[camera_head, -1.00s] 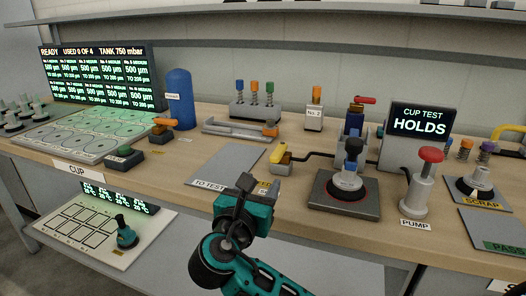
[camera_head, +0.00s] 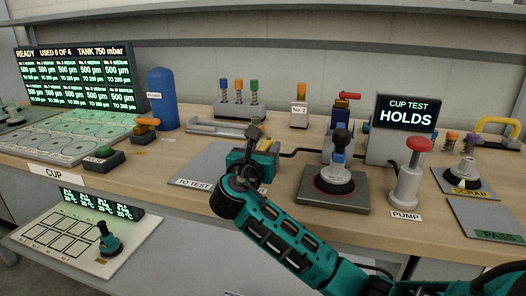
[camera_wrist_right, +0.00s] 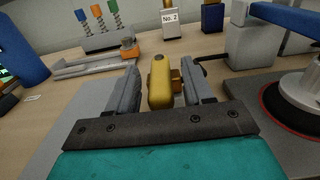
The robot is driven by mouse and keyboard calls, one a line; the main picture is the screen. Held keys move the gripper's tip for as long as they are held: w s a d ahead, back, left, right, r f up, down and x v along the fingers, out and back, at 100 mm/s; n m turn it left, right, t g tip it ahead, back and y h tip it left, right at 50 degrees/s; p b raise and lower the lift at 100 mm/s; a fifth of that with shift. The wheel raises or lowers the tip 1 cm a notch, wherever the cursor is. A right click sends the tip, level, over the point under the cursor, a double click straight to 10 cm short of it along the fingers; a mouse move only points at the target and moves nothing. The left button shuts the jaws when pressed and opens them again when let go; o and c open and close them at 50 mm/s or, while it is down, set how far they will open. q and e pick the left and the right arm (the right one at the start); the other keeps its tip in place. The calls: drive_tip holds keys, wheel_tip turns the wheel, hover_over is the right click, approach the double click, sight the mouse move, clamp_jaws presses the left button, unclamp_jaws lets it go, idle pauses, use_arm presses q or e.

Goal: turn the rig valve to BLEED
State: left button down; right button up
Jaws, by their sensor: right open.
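The rig valve's yellow handle (camera_wrist_right: 161,80) stands between the two fingers of my right gripper in the right wrist view, with a brass-coloured body behind it. My right gripper (camera_head: 257,140) is open, with one finger on each side of the handle; I cannot tell whether either finger touches it. In the head view the gripper covers most of the valve. No BLEED marking is readable. The test screen (camera_head: 406,114) reads "CUP TEST HOLDS". A cup with a dark knob (camera_head: 340,158) stands on the dark test plate (camera_head: 310,197). My left gripper is not in view.
A red-topped pump (camera_head: 408,185) stands right of the test plate. A grey TO TEST mat (camera_head: 205,165) lies left of the gripper. A blue tank (camera_head: 162,98), a rack of spring cups (camera_head: 238,108) and a No. 2 block (camera_head: 299,112) stand behind.

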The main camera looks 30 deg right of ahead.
drive_tip(key=shift+w+d, duration=0.1)
drive_tip(key=shift+c, duration=0.5)
clamp_jaws()
